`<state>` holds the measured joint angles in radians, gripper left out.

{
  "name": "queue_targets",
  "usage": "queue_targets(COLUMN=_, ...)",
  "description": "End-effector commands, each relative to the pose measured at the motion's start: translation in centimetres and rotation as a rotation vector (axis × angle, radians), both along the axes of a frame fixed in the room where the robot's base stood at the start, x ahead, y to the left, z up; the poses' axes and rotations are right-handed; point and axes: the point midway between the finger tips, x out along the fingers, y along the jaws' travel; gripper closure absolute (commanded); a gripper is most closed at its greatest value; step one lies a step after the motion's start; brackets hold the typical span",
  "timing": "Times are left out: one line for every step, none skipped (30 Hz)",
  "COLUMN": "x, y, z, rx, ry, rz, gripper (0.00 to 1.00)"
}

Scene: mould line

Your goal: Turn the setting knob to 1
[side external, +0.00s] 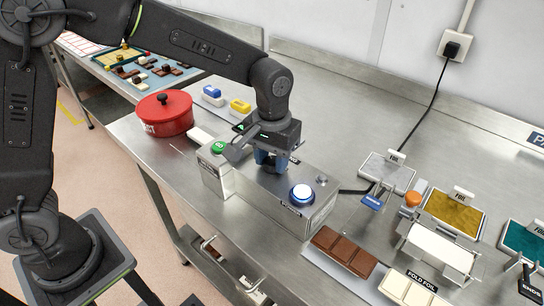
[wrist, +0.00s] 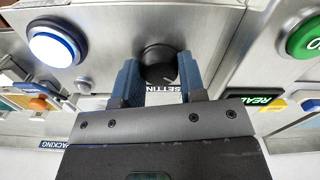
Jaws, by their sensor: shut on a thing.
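The setting knob (wrist: 158,62) is a round black knob on the steel control box (side external: 244,190). In the wrist view it sits between the two blue fingers of my gripper (wrist: 157,80), and the gripper is shut on it. The word SETTIN shows in part beside the knob. I cannot read which number the knob points to. In the side view my gripper (side external: 265,161) points down at the top of the box and hides the knob.
A red pot (side external: 164,113) stands behind left. Chocolate bars (side external: 343,251) and foil trays (side external: 453,212) lie to the right.

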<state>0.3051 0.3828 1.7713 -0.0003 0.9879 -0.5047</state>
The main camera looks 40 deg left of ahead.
Motion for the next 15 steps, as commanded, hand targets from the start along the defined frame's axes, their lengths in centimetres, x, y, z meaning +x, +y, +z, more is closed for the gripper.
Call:
queue_targets(x=0.08, y=0.01, z=-0.01, rx=0.000, ry=-0.003, rz=0.019, gripper=0.86)
queue_targets(x=0.08, y=0.01, z=-0.01, rx=0.000, ry=-0.003, rz=0.028, gripper=0.86)
queue_targets(x=0.08, y=0.01, z=-0.01, rx=0.000, ry=-0.003, rz=0.040, gripper=0.86)
queue_targets(x=0.08, y=0.01, z=-0.02, rx=0.000, ry=-0.003, rz=0.048, gripper=0.86)
queue_targets(x=0.08, y=0.01, z=-0.02, rx=0.000, ry=-0.003, rz=0.054, gripper=0.86)
queue_targets(x=0.08, y=0.01, z=-0.02, rx=0.000, ry=-0.003, rz=0.061, gripper=0.86)
queue_targets(x=0.08, y=0.02, z=-0.02, rx=0.000, ry=-0.003, rz=0.066, gripper=0.86)
queue_targets(x=0.08, y=0.02, z=-0.02, rx=0.000, ry=-0.003, rz=0.070, gripper=0.86)
queue_targets(x=0.08, y=0.02, z=-0.02, rx=0.000, ry=-0.003, rz=0.074, gripper=0.86)
queue_targets(x=0.08, y=0.02, z=-0.02, rx=0.000, ry=-0.003, rz=0.076, gripper=0.86)
queue_targets(x=0.09, y=0.02, z=-0.02, rx=0.000, ry=-0.003, rz=0.077, gripper=0.86)
queue_targets(x=0.08, y=0.02, z=-0.02, rx=0.000, ry=-0.003, rz=0.079, gripper=0.86)
queue_targets(x=0.09, y=0.02, z=-0.02, rx=0.000, ry=-0.003, rz=0.079, gripper=0.86)
queue_targets(x=0.09, y=0.02, z=-0.02, rx=0.000, ry=-0.003, rz=0.080, gripper=0.86)
queue_targets(x=0.08, y=0.02, z=-0.02, rx=0.000, ry=-0.003, rz=0.080, gripper=0.86)
